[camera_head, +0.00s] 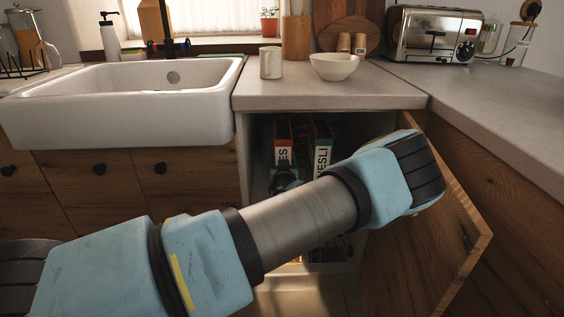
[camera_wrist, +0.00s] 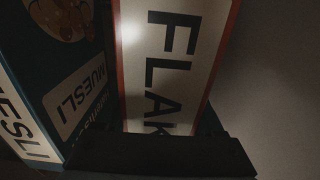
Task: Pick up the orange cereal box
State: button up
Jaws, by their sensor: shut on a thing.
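The orange cereal box (camera_head: 282,150), with a pale lettered panel, stands on the left inside the open cabinet. In the wrist view the box (camera_wrist: 170,60) fills the middle, with "FLAK" lettering and a red-orange edge. My gripper (camera_head: 286,181) is in front of it in the head view, partly hidden by my own arm. In the wrist view my dark gripper (camera_wrist: 160,153) lies across the lower part of the box and is shut on it. The contact points are not visible.
A dark muesli box (camera_head: 321,148) stands close to the right of the orange box; it also shows in the wrist view (camera_wrist: 75,85). The cabinet door (camera_head: 455,235) stands open at right. The counter (camera_head: 330,96) is above, with the sink (camera_head: 120,100) to the left.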

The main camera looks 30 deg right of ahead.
grip_shut()
dwell(0.5)
